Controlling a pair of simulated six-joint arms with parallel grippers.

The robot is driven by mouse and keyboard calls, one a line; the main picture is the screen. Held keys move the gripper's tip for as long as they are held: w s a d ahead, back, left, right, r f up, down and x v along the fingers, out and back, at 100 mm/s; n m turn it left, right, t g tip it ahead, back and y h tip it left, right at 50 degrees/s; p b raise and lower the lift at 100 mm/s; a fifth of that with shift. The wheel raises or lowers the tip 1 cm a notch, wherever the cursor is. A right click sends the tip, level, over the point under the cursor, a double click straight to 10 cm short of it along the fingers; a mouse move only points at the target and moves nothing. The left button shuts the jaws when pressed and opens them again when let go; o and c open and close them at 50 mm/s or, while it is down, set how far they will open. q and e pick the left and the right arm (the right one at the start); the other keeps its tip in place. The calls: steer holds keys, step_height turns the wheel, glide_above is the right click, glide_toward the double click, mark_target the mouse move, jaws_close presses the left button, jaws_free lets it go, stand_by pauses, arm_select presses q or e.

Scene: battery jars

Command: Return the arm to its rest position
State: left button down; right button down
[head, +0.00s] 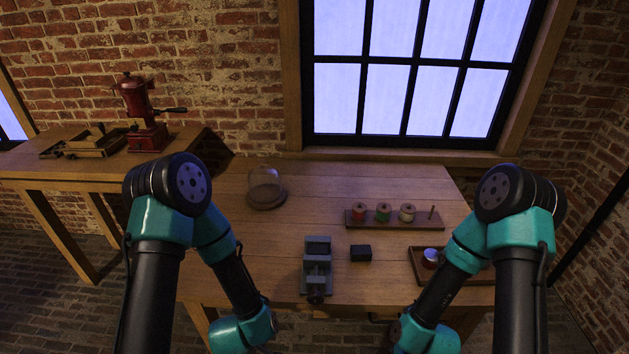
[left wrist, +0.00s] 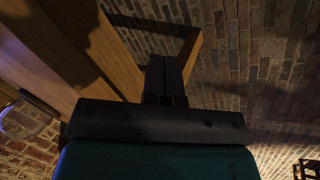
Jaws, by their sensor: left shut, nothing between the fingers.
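In the head view both my arms are folded back, with elbows raised at left and right. My left gripper is below or hidden from the head view. In the left wrist view my left gripper (left wrist: 165,80) is shut, dark and empty, with its fingers pointing away from the camera. Beyond it are the wooden edge and leg of a table (left wrist: 190,55) and the paved floor; I cannot tell how near they are. My right gripper does not show in either view.
The wooden table (head: 350,195) holds a glass dome on a base (head: 266,190), a vise (head: 317,265), a black block (head: 361,253), a rack (head: 375,222) with coloured jars, and a tray (head: 416,262) with a jar (head: 431,257). A side table (head: 60,178) carries a red grinder (head: 137,105).

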arm_select(q)
steer(key=s+a+f+m+g+h, duration=0.1)
steer(key=s+a+f+m+g, duration=0.1)
steer(key=s+a+m, duration=0.4)
steer(key=shift+s+a+m+g+h, duration=0.25)
steer(key=shift+m+g, duration=0.35)
steer(key=shift+m, duration=0.6)
